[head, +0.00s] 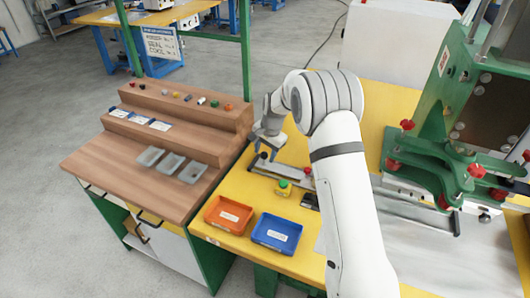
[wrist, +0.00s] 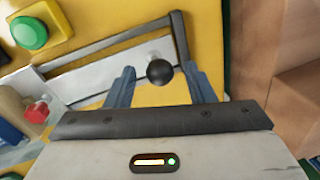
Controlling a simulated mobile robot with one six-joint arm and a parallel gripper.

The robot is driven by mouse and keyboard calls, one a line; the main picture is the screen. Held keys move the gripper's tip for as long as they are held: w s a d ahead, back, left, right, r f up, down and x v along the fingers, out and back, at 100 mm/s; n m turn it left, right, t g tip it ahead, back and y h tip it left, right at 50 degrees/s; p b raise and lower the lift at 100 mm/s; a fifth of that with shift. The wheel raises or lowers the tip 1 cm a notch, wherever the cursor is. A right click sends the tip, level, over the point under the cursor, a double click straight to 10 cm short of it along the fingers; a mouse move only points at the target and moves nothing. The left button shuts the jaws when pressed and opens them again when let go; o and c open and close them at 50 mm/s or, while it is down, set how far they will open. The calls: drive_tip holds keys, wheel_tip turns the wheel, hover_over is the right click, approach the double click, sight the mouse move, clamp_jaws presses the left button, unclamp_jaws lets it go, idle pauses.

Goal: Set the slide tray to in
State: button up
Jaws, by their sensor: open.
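The slide tray is a pale grey plate (wrist: 105,75) in a dark frame on the yellow table, seen close in the wrist view. A round black knob (wrist: 159,72) stands at its end. In the head view the tray (head: 290,171) lies partly behind my arm. My gripper (head: 260,146) is open above the knob end. In the wrist view the knob shows between the two blue-grey fingers of my gripper (wrist: 160,69), with a gap on each side. I cannot tell whether the knob is at finger depth, or the tray's in or out position.
A yellow box with a green button (head: 283,187) stands just in front of the tray. Orange (head: 228,215) and blue (head: 276,233) bins sit at the table's front. A brown stepped bench (head: 150,180) adjoins at left. A green machine with red knobs (head: 450,150) is at right.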

drive_tip(key=shift+f, duration=0.2)
drive_tip(key=shift+c, duration=0.3)
clamp_jaws()
